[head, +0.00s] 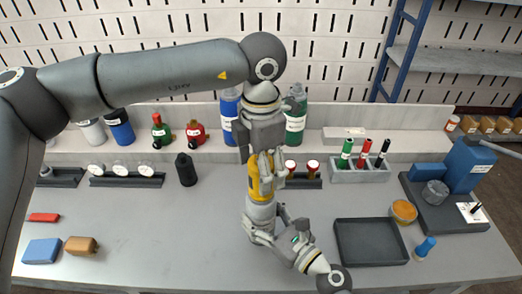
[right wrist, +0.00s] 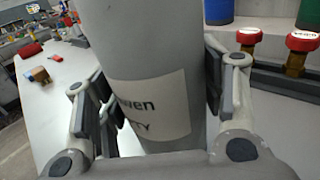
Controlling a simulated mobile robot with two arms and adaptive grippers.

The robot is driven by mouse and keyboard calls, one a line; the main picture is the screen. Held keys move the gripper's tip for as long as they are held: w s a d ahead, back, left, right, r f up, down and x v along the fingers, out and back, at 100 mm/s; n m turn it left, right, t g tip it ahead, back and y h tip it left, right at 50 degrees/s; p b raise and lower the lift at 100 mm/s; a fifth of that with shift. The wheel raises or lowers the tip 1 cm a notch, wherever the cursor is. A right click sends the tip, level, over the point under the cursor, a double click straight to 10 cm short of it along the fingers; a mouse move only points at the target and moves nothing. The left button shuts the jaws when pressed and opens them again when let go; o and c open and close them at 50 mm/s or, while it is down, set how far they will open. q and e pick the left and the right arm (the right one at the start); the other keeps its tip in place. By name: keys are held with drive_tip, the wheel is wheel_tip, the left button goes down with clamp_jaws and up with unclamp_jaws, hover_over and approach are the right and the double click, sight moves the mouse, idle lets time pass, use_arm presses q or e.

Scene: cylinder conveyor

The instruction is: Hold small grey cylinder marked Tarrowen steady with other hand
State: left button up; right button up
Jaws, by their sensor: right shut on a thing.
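The small grey cylinder (head: 262,212) stands upright near the middle of the table, with a yellow upper part (head: 254,185). In the right wrist view the grey cylinder (right wrist: 150,60) fills the middle, its white label partly readable as "wen" and "TY". My right gripper (head: 264,228) comes from the lower right and is shut on the cylinder's lower grey body, a finger on each side. My left gripper (head: 264,163) points down from above at the yellow upper part. Its fingers are beside that part, but their grip is partly hidden. The cylinder's base is hard to make out.
A black bottle (head: 186,169) stands to the left. A rack with markers (head: 360,172) is behind.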

use_arm(q)
drive_tip(key=shift+f, duration=0.35)
drive_tip(key=c, duration=1.3)
drive_tip(key=n, duration=0.6)
drive_tip(key=n, duration=0.6)
drive_tip(key=shift+r, duration=0.1)
